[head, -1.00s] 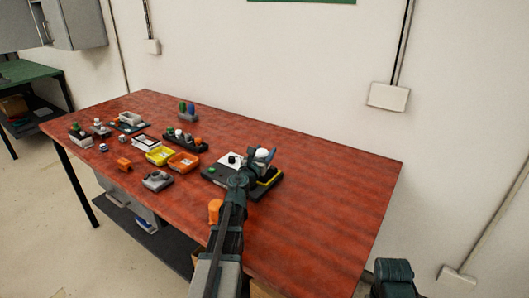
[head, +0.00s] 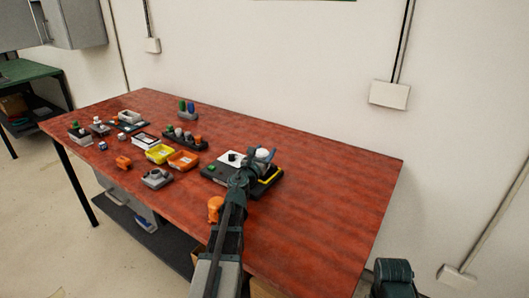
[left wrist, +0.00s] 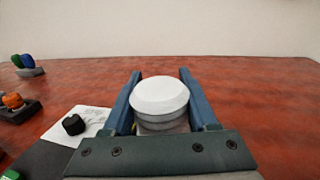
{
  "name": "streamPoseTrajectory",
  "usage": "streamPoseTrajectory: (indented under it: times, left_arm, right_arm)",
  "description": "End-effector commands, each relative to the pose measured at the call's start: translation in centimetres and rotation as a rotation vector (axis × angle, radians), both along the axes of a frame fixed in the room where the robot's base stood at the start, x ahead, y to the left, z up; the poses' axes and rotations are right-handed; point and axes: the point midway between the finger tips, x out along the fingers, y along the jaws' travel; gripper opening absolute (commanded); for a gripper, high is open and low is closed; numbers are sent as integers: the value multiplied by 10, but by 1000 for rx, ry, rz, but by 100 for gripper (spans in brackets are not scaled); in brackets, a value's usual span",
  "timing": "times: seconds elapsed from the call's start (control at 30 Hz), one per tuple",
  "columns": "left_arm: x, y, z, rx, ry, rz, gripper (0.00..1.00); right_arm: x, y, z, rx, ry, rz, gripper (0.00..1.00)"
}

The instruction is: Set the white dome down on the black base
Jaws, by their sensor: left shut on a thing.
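The white dome (left wrist: 160,95) is between the two blue fingers of my left gripper (left wrist: 160,88), upright with a grey band under its rim. In the head view the dome (head: 263,153) shows between the fingertips of the left gripper (head: 262,156), over the far right part of a black board (head: 216,176). The board, the black base-like thing in view, also shows at lower left in the left wrist view (left wrist: 45,160). What lies directly under the dome is hidden by the gripper. A dark part of my right arm (head: 393,272) shows at bottom right.
The board carries a white card (left wrist: 95,118) with a black knob (left wrist: 74,124), a green button (head: 211,168) and a yellow strip (head: 270,175). The table's right side is clear.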

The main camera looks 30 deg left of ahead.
Motion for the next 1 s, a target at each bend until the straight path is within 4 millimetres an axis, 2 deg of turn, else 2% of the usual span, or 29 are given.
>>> streamPoseTrajectory:
  times: [0.43,0.47,0.6,0.63,0.83,0.9,1.0]
  left_arm:
    - [0,0,-3,0,0,0,4]
    - [0,0,-3,0,0,0,64]
    - [0,0,-3,0,0,0,90]
    - [0,0,-3,0,0,0,94]
    - [0,0,-3,0,0,0,94]
    - [0,0,-3,0,0,0,100]
    - [0,0,-3,0,0,0,100]
  right_arm:
    - [0,0,-3,0,0,0,46]
    - [0,0,-3,0,0,0,46]
    - [0,0,-3,0,0,0,46]
    - [0,0,-3,0,0,0,46]
    - [0,0,-3,0,0,0,46]
    - [0,0,-3,0,0,0,46]
    - [0,0,-3,0,0,0,46]
